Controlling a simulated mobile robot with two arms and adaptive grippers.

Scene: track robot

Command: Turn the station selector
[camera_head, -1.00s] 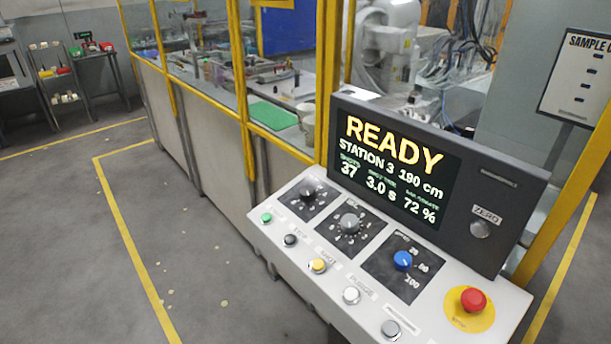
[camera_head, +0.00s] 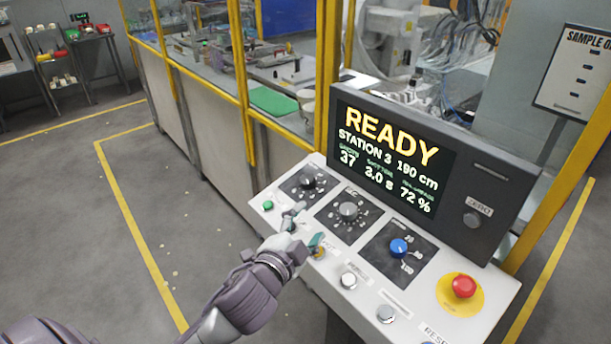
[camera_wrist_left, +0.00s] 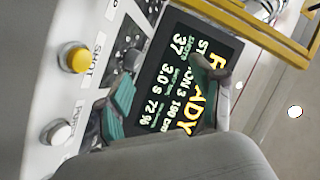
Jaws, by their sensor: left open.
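The control panel (camera_head: 372,285) carries three rotary knobs on dark plates: a black knob (camera_head: 308,182), a grey knob (camera_head: 348,211) and a blue knob (camera_head: 398,248). Their labels are too small to read, so I cannot tell which is the station selector. The screen (camera_head: 391,153) reads READY, STATION 3, 190 cm. My left gripper (camera_head: 304,228) is open and empty over the panel's front button row, just short of the black and grey knobs. In the left wrist view its open fingers (camera_wrist_left: 168,90) stand in front of the screen. My right gripper is not in view.
A green button (camera_head: 268,205), a yellow button (camera_wrist_left: 76,58), a white button (camera_head: 348,281) and a red emergency button (camera_head: 464,287) sit on the panel. Another front button is hidden by my gripper. A yellow-framed guard (camera_head: 245,80) stands behind. The floor at left is clear.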

